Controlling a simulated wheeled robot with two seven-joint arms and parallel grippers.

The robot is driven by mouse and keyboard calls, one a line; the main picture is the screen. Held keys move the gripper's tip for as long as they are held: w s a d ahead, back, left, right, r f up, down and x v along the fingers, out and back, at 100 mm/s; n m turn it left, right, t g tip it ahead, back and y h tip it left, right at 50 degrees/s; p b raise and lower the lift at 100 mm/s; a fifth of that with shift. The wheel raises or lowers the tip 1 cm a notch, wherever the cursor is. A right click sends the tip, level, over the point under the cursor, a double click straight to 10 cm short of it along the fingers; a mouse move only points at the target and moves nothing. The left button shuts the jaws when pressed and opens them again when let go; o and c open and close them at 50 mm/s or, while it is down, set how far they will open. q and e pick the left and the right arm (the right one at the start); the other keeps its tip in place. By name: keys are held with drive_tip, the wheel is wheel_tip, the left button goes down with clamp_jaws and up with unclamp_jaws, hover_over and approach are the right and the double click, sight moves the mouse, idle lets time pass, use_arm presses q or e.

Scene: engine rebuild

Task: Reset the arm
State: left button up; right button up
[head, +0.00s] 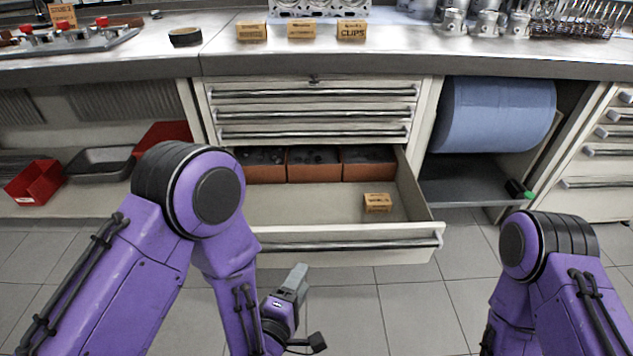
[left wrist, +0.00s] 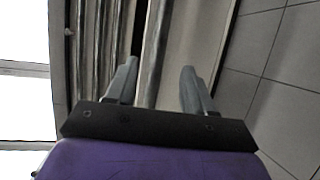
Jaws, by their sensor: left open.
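My left arm is purple and bends down in front of the open drawer (head: 315,240). My left gripper (head: 298,283) hangs low, in front of and below the drawer's front. In the left wrist view its two grey fingers (left wrist: 158,85) are spread apart with nothing held. A long bar, seemingly the drawer's handle (head: 345,244), shows between the fingers in the left wrist view (left wrist: 154,50); I cannot tell how far beyond them it lies. My right arm shows at the lower right, and its gripper is out of view.
The open drawer holds red bins (head: 315,166) at the back and a small cardboard box (head: 377,202). Shut drawers (head: 312,112) sit above it. The counter (head: 400,60) holds engine parts and boxes. A blue roll (head: 495,114) is at right. The floor in front is clear.

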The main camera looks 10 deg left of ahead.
use_arm(q)
drive_tip(key=s+a+f+m+g+y, duration=0.3)
drive_tip(key=s+a+f+m+g, duration=0.35)
drive_tip(key=a+f+m, duration=0.45)
drive_tip(key=s+a+f+n+g+y, duration=0.2)
drive_tip(key=s+a+f+g+y, duration=0.35)
drive_tip(key=s+a, duration=0.65)
wheel_tip(320, 180, up, 16)
drive_tip(key=s+d+h+p, duration=0.1)
drive_tip(key=p, duration=1.7)
drive_tip(key=shift+s, duration=0.2)
